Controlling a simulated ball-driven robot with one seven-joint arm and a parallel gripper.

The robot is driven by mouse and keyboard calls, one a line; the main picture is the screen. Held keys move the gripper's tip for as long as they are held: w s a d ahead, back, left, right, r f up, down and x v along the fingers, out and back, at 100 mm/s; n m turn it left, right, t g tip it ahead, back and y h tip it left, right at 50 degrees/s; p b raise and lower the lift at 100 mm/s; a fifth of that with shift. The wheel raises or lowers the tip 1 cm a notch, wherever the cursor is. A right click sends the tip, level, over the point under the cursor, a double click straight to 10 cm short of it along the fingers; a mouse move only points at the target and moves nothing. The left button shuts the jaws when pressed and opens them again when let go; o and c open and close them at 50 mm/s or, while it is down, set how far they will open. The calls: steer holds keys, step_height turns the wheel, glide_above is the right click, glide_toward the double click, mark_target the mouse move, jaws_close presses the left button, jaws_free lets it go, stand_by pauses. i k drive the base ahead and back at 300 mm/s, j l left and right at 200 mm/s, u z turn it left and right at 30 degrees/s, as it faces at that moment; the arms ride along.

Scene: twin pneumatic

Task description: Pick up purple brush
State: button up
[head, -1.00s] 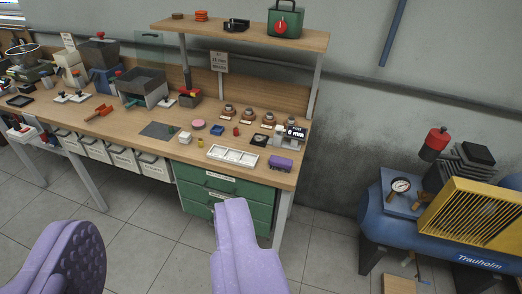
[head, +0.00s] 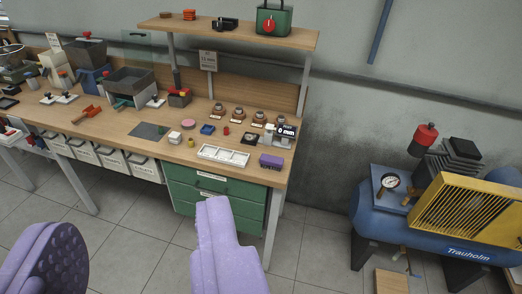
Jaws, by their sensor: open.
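The purple brush (head: 271,161) lies on the wooden workbench (head: 120,115) near its front right corner, right of a white compartment tray. It is small in the view, and its bristles cannot be made out. My gripper (head: 145,245) shows as two lilac fingers at the bottom of the head view, one at the lower left and one at the bottom middle. They are wide apart with only floor between them. My gripper is in front of the bench, well short of the brush and touching nothing.
The white tray (head: 223,154) is left of the brush, and a small device with a display (head: 285,133) stands behind it. Green drawers (head: 185,190) are under the bench. A blue compressor (head: 375,220) stands on the right.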

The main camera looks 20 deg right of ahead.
mark_target(276, 162)
steer(key=i+l+z, duration=0.15)
steer(key=i+l, duration=1.3)
steer(key=i, duration=0.15)
steer(key=i+l, duration=0.25)
steer(key=i, duration=0.2)
steer(key=i+l+z, duration=0.1)
steer(key=i, duration=0.3)
steer(key=l, duration=0.1)
